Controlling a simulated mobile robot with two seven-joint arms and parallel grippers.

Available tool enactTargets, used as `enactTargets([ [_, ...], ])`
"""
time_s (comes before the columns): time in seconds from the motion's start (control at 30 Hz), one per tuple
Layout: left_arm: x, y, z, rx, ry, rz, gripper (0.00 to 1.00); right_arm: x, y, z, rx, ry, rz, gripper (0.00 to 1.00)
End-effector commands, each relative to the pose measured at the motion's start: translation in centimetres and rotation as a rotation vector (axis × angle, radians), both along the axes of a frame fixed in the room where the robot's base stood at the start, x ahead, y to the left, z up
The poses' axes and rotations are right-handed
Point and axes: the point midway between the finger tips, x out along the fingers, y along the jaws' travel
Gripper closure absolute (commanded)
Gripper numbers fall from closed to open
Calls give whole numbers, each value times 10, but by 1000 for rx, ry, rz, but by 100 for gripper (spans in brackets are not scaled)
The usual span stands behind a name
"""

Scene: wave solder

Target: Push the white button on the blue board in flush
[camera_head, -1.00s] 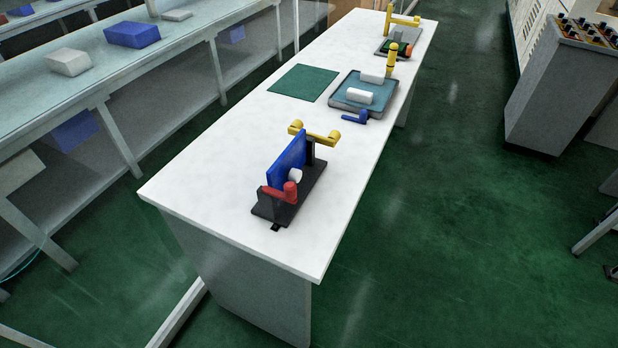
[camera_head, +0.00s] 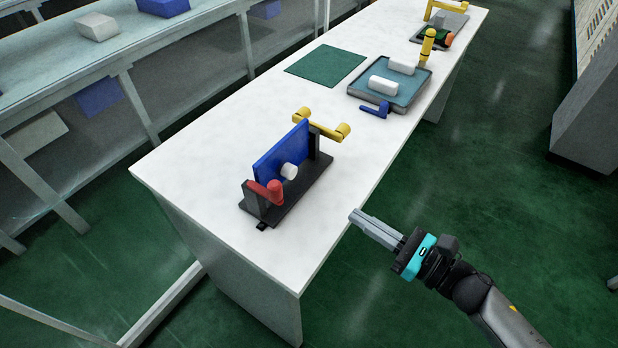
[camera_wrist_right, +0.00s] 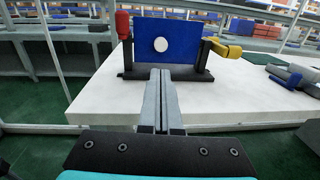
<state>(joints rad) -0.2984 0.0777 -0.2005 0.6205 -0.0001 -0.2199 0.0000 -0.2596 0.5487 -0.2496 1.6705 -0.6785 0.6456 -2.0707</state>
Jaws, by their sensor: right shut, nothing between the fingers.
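The blue board (camera_head: 279,153) stands upright in a black fixture (camera_head: 291,203) on the white table. The white button (camera_head: 289,171) sticks out from the board's face on the side toward my right arm. In the right wrist view the button (camera_wrist_right: 161,44) shows as a white disc on the blue board (camera_wrist_right: 180,38). My right gripper (camera_head: 357,216) is shut and empty, just off the table's right edge and apart from the board. In the wrist view its fingers (camera_wrist_right: 160,72) point toward the board, below the button. My left gripper is not in view.
A red handle (camera_head: 274,190) and a yellow handle (camera_head: 322,126) sit at the fixture's two ends. Farther back are a blue handle (camera_head: 375,110), a tray (camera_head: 412,92) with white blocks and a green mat (camera_head: 326,64). The table's front left is clear.

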Motion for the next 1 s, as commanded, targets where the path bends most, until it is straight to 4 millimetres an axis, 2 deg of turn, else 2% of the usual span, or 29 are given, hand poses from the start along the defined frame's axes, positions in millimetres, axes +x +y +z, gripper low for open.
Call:
enactTargets([
  [0.17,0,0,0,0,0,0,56,7,10,3,-12,-22,10,100],
  [0.7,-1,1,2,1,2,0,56,69,81,4,-9,-18,7,100],
  [1.0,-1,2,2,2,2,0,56,89,104,4,-10,-16,6,100],
])
